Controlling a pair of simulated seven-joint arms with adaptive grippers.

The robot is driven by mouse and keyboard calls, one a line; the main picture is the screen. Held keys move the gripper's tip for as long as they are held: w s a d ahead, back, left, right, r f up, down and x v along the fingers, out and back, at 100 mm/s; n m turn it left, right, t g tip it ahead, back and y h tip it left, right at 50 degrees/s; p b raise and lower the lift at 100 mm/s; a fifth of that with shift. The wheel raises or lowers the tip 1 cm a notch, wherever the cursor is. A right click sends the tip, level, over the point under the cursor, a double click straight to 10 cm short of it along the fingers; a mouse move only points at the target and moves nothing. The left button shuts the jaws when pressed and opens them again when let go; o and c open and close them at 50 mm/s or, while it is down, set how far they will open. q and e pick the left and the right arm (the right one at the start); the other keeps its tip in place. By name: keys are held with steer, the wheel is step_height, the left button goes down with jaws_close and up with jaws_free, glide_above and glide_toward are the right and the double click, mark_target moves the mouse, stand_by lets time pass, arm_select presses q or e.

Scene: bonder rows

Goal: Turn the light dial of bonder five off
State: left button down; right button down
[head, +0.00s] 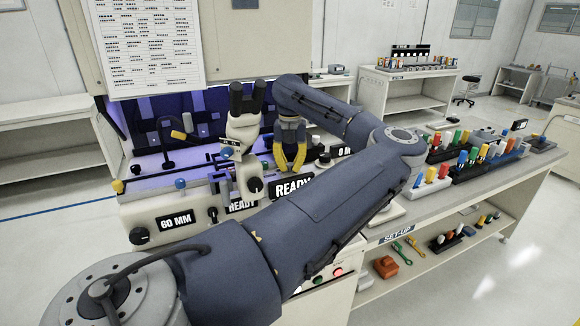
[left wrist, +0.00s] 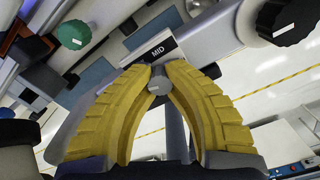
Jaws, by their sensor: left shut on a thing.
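My left gripper (head: 291,168) has yellow ribbed fingers and reaches down at the bonder row in the head view. In the left wrist view its fingertips (left wrist: 157,80) are closed on a small grey knob (left wrist: 157,87), beside a label reading MID (left wrist: 155,54). The knob looks like the light dial, but I cannot read a bonder number. In the head view the fingers and nearby parts hide the knob. My right gripper is not in view.
A cream bonder with a binocular eyepiece (head: 246,100) stands left of the gripper, with READY (head: 292,187) and 60 MM (head: 175,220) labels. A black knob (left wrist: 285,20) and a green knob (left wrist: 73,34) are near the fingers. Coloured-handled tools (head: 432,180) stand to the right.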

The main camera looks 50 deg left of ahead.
mark_target(290, 165)
arm_select(q)
steer(key=shift+s+d+f+n, duration=0.1)
steer(key=shift+f+n, duration=0.05)
steer(key=shift+n, duration=1.45)
steer(key=c, duration=1.2)
jaws_free()
step_height(290, 165, up, 12)
steer(key=shift+r, duration=0.15)
